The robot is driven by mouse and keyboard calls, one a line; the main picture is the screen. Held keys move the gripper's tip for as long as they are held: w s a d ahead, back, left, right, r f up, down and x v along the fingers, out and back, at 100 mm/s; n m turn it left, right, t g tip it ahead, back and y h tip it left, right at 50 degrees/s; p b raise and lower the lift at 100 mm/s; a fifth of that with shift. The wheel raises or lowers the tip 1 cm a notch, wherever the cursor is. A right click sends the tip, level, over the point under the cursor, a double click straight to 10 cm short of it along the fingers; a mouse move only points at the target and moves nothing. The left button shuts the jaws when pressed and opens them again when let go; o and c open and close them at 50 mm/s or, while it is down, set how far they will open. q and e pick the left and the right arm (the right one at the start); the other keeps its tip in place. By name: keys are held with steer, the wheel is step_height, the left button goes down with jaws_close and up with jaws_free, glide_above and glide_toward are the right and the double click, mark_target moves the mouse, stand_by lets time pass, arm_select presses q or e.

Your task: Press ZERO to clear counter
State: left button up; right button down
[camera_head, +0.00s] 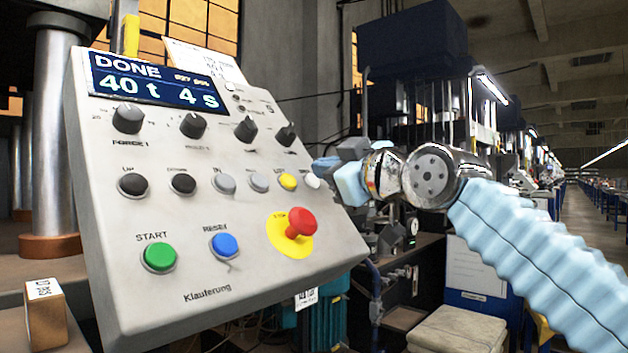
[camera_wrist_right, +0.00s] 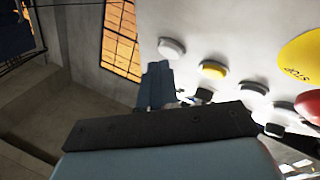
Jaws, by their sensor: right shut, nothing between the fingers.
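The control panel (camera_head: 180,255) is a tilted light grey box. Its display (camera_head: 158,84) reads "DONE" and "40 t 4 s". The white button (camera_head: 312,180) at the right end of the middle row, beside a yellow button (camera_head: 288,181), is probably ZERO; its label is not readable. The white button also shows in the right wrist view (camera_wrist_right: 171,48). My right gripper (camera_head: 325,165) is shut and empty, just at the panel's right edge by the white button. Whether it touches the button, I cannot tell. My left gripper is not in view.
A red stop knob (camera_head: 300,222) on a yellow disc sits below the button row. A green START button (camera_head: 159,256) and a blue RESET button (camera_head: 225,245) are lower left. Rotary knobs line the upper panel. A small box (camera_head: 45,315) stands at the lower left.

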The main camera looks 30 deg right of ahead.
steer(key=shift+w+a+f, duration=0.15)
steer(key=shift+w+f, duration=0.2)
stand_by(0.6)
steer(key=shift+r, duration=0.1)
steer(key=shift+s+d+r, duration=0.3)
steer(key=shift+s+r, duration=0.15)
steer(key=shift+s, duration=0.15)
steer(key=s+r+p, duration=0.1)
steer(key=s+d+r+p, duration=0.1)
steer(key=s+r, duration=0.1)
steer(key=shift+s+d+r, duration=0.15)
steer(key=shift+s+d, duration=0.05)
steer(key=shift+s, duration=0.05)
stand_by(0.5)
stand_by(0.6)
